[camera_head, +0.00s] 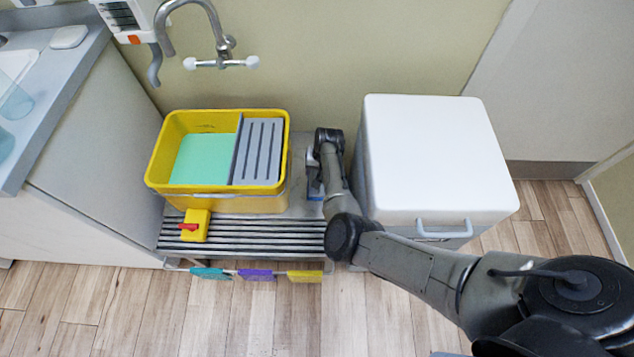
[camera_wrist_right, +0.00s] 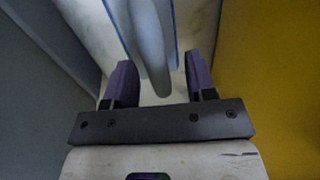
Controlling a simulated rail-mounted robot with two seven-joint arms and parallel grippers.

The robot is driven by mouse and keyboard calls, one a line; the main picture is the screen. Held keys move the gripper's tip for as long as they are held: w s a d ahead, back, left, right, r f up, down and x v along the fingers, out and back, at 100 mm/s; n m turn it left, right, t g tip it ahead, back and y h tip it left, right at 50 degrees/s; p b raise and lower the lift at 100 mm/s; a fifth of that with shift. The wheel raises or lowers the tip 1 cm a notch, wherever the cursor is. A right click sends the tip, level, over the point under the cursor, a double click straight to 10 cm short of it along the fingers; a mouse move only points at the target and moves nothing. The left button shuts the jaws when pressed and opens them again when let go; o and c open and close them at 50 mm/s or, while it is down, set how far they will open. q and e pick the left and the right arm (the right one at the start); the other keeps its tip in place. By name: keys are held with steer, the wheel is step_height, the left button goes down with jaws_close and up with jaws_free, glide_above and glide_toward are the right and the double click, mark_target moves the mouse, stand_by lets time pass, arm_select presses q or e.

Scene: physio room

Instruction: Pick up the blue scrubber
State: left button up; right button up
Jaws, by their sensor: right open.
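The blue scrubber (camera_head: 315,188) stands on the grey bench between the yellow bucket and the white-lidded bin; my right arm hides much of it in the head view. In the right wrist view, its pale grey handle (camera_wrist_right: 151,60) and blue edges show between and beyond my fingers. My right gripper (camera_wrist_right: 160,80) is open, with one finger on each side of the handle's end. Gaps show between the fingers and the handle, so I see no grip. In the head view my right gripper is mostly hidden by its own wrist. My left gripper is not in view.
The yellow bucket (camera_head: 170,190) with green water and a grey grate stands close on the left. The white-lidded bin (camera_head: 435,150) is close on the right. A yellow block with a red part (camera_head: 195,226) sits on the slatted bench (camera_head: 240,236). A tap (camera_head: 222,45) hangs above.

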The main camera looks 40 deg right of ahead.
step_height(320, 180, down, 3)
steer(key=shift+w+a+r+b, duration=0.1)
steer(key=shift+a+r+b, duration=0.05)
steer(key=shift+b, duration=0.55)
steer(key=shift+c, duration=0.4)
jaws_close()
